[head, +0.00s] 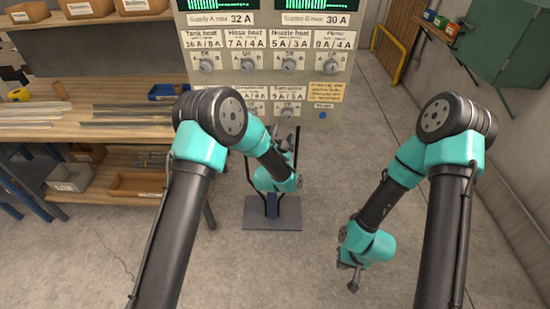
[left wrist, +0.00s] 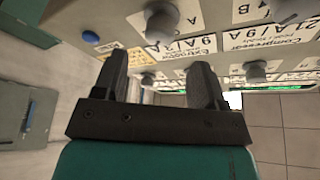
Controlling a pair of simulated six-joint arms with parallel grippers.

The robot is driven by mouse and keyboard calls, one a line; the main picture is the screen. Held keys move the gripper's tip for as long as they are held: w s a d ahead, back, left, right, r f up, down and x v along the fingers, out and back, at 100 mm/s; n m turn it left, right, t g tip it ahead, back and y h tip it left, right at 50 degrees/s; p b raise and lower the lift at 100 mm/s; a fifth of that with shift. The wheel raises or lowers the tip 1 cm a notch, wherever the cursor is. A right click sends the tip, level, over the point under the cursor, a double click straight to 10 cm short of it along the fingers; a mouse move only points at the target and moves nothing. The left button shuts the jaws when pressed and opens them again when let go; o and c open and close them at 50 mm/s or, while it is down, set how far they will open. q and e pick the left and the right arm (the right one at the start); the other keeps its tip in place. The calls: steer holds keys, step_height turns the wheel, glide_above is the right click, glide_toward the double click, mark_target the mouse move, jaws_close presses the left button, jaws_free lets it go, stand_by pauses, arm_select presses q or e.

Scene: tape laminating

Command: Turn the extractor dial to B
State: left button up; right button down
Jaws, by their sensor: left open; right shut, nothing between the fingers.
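The extractor dial (head: 287,112) is a grey knob low on the control panel (head: 345,75), under the "Extractor 9A/3A" label. In the left wrist view, where the panel appears turned over, the dial (left wrist: 160,22) shows at the top beside that label, with an "A" mark to its right. Its exact setting is hard to read. My left gripper (head: 290,145) is just below the dial in the head view, apart from it. Its two fingers (left wrist: 158,68) are open and empty in the left wrist view. My right gripper (head: 353,282) is shut and empty, low over the floor.
Other dials sit close by, including the tank heat dial (head: 206,65) and the pump dial (head: 333,65). A blue button (head: 323,115) is at the panel's lower right. A wooden workbench (head: 80,120) stands at left.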

arm_select(q)
steer(key=v, duration=1)
steer(key=shift+s, duration=0.1)
steer(key=s+a+f+n+g+y, duration=0.1)
steer(key=s+a+f+n+g, duration=0.2)
steer(key=a+f+g, duration=0.35)
steer(key=s+a+f+n+g+y, duration=0.1)
steer(key=s+a+f+n+g, duration=0.25)
steer(key=a+f, duration=0.45)
steer(key=s+a+f+n+g, duration=0.2)
steer(key=s+g, duration=0.1)
steer(key=s, duration=0.3)
steer(key=s+a+f+n+g, duration=0.2)
steer(key=s+a+f+g, duration=0.1)
steer(key=s, duration=0.4)
steer(key=s+a+f+n+g, duration=0.2)
steer(key=s+g, duration=0.1)
steer(key=s, duration=0.4)
steer(key=shift+s+a+f+g, duration=0.25)
steer(key=shift+a+f+g, duration=0.05)
steer(key=shift+a+g, duration=0.1)
